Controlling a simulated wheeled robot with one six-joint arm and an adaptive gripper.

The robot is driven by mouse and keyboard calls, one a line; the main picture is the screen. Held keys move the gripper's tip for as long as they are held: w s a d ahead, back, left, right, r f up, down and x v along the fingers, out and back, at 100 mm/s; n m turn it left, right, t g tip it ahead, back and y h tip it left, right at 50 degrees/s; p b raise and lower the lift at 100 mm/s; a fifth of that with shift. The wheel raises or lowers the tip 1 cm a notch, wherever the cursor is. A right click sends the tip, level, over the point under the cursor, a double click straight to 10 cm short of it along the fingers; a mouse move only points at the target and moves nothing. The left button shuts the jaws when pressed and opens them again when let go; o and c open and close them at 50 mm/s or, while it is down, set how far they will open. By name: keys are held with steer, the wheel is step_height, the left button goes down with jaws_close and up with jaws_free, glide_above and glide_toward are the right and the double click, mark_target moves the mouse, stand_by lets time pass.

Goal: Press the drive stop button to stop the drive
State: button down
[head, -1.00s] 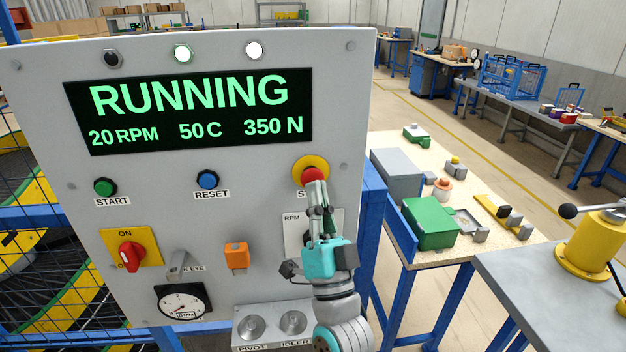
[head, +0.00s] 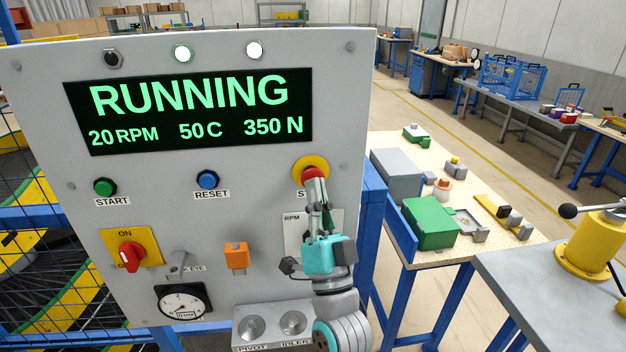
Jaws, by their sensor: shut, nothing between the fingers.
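The red stop button (head: 312,173) sits on a round yellow base (head: 300,167) at the right of the grey control panel (head: 150,200). My gripper (head: 315,184) is shut and empty, with its fingertips at the lower part of the red button, hiding part of it and of the label below. I cannot tell whether the tips touch the button. The display (head: 190,112) reads RUNNING, 20 RPM, 50 C and 350 N.
A green start button (head: 105,187), a blue reset button (head: 207,180), a red rotary switch (head: 130,255) and an orange block (head: 236,256) are on the same panel. A workbench (head: 470,195) with parts stands to the right.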

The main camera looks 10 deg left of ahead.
steer(key=shift+w+a, duration=0.15)
steer(key=shift+w, duration=0.4)
stand_by(0.5)
steer(key=shift+s, duration=0.15)
steer(key=shift+s+d, duration=0.25)
steer(key=shift+s, duration=0.55)
steer(key=shift+s+d, duration=0.25)
steer(key=shift+s, duration=0.55)
steer(key=shift+s+d, duration=0.2)
steer(key=shift+s, duration=0.6)
steer(key=shift+s+d, duration=0.25)
steer(key=shift+s, duration=0.55)
